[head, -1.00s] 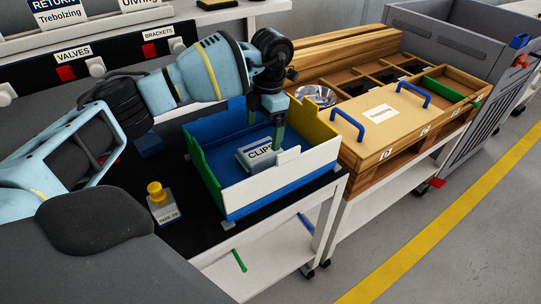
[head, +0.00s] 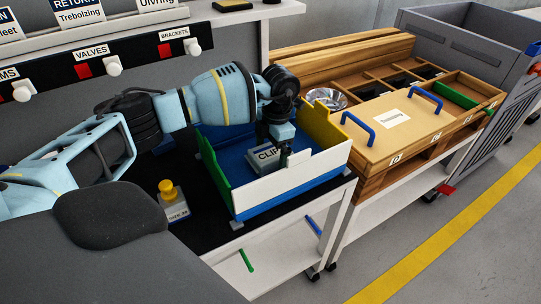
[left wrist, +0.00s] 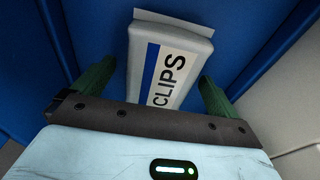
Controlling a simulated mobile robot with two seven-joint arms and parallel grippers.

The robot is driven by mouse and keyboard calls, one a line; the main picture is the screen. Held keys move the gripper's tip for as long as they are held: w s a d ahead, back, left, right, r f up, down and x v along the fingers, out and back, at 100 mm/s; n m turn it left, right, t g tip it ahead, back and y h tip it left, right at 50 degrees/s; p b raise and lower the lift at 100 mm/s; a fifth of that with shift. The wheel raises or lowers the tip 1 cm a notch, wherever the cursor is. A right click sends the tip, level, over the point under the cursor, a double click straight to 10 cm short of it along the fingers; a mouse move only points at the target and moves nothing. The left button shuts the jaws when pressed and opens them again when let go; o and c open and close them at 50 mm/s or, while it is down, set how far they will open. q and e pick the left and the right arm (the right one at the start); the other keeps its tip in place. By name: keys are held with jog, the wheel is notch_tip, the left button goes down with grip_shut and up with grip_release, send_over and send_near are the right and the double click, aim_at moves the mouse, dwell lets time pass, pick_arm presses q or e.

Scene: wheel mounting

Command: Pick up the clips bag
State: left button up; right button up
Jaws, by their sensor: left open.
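The clips bag (head: 263,157) is a grey packet with a white label reading CLIPS. It lies in a bin (head: 290,190) with blue, green, yellow and white walls. In the left wrist view the bag (left wrist: 172,62) lies between the two green fingers of my left gripper (left wrist: 155,90), with a gap on either side. My left gripper (head: 283,156) is open and reaches down into the bin at the bag's right part in the head view. The gripper hides part of the bag's label there. My right gripper is not in view.
A small block with a yellow knob (head: 168,190) stands left of the bin on the black worktop. A wooden case with blue handles (head: 395,120) stands to the right. A shelf rail with a VALVES label (head: 91,51) runs behind my arm.

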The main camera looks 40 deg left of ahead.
aim_at(271, 151)
pick_arm(q)
jog(key=shift+f, duration=0.3)
jog(key=shift+c, duration=0.2)
jog(key=c, duration=1.1)
jog(key=shift+o, duration=0.2)
notch_tip(271, 151, up, 10)
jog(key=shift+r, duration=0.15)
